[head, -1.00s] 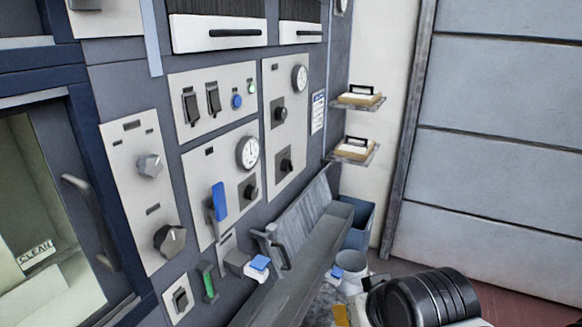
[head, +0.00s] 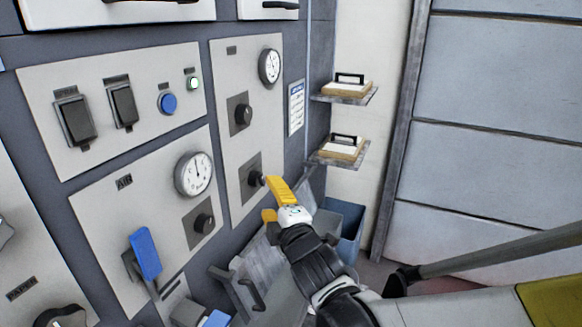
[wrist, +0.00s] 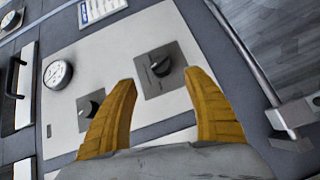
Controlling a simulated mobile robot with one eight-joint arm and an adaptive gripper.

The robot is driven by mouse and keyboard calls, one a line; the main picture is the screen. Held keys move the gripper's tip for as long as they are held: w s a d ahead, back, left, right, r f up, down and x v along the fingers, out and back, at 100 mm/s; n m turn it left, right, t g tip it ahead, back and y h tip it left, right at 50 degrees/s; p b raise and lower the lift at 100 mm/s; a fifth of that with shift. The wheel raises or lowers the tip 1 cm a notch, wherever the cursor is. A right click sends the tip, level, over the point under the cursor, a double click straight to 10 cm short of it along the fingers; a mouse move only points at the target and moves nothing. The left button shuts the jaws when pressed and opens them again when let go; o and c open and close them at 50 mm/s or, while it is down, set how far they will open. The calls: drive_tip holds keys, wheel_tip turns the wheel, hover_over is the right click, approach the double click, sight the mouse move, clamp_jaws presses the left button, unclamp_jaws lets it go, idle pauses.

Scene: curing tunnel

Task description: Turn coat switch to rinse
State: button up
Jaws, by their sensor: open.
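The tall light-grey panel (head: 226,80) carries a gauge and two black knobs on square dark plates. The lower knob (head: 254,178) also shows in the wrist view (wrist: 159,67), with small markings on its plate too blurred to read. I cannot tell from lettering which control is the coat switch. My gripper (head: 268,198) has two yellow fingers, open and empty, close to the lower knob. In the wrist view (wrist: 160,80) the knob lies ahead between the spread fingertips; contact is not visible. The upper knob (head: 243,115) is clear of my gripper.
To the left are a panel with two black switches (head: 74,119), a blue button and a lit green button, and a panel with a blue lever (head: 145,253). Below are a metal trough and a blue bin (head: 343,225). Shelves (head: 345,94) stand at right.

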sight(260, 182)
drive_tip(key=b+x, duration=0.2)
drive_tip(key=x, duration=0.7)
drive_tip(key=shift+w+a, duration=0.25)
drive_tip(key=shift+w, duration=0.05)
drive_tip(key=shift+c, duration=0.3)
drive_tip(key=c, duration=1.2)
drive_tip(key=shift+o, duration=0.2)
